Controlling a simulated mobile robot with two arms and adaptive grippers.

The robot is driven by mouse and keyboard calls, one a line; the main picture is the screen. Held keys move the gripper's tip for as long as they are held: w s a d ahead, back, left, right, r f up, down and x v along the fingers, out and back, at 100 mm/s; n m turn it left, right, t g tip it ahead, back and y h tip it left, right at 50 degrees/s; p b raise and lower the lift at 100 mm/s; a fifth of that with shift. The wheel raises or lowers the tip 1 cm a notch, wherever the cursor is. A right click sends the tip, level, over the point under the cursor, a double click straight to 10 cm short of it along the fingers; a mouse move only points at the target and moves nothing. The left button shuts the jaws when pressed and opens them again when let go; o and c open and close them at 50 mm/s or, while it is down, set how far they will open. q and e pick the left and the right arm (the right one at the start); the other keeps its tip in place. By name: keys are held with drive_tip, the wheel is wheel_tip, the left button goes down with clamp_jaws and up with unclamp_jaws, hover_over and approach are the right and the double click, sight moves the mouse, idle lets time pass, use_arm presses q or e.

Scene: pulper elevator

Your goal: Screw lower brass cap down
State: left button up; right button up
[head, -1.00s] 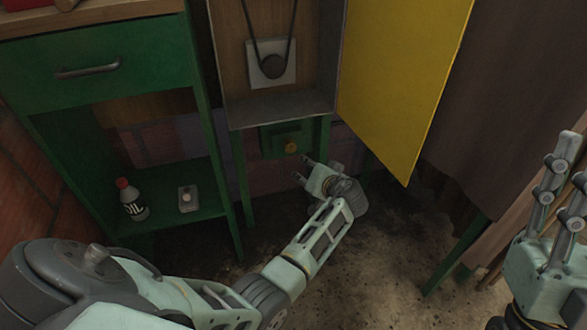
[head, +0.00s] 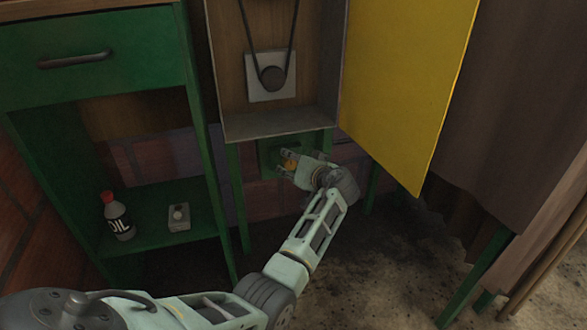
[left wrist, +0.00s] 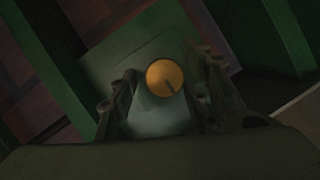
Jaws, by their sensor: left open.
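The lower brass cap (head: 290,163) is a small round golden cap on a green box (head: 268,152) under the open cabinet. In the left wrist view the cap (left wrist: 165,78) faces me, with a short dark mark on its face. My left gripper (head: 291,168) is open at the cap. In the left wrist view its fingers (left wrist: 166,88) stand on either side of the cap. I cannot tell whether they touch it. My right gripper is out of view.
The open cabinet (head: 270,129) with a belt and pulley is above the box. Its yellow door (head: 400,90) hangs open to the right. At left, a green shelf (head: 150,242) holds an oil bottle (head: 117,217) and a small grey box (head: 179,217).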

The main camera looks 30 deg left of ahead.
use_arm(q)
drive_tip(key=shift+a, duration=0.1)
drive_tip(key=c, duration=1.1)
drive_tip(key=shift+o, duration=0.2)
drive_tip(key=shift+w+m, duration=0.1)
drive_tip(key=shift+m, duration=0.2)
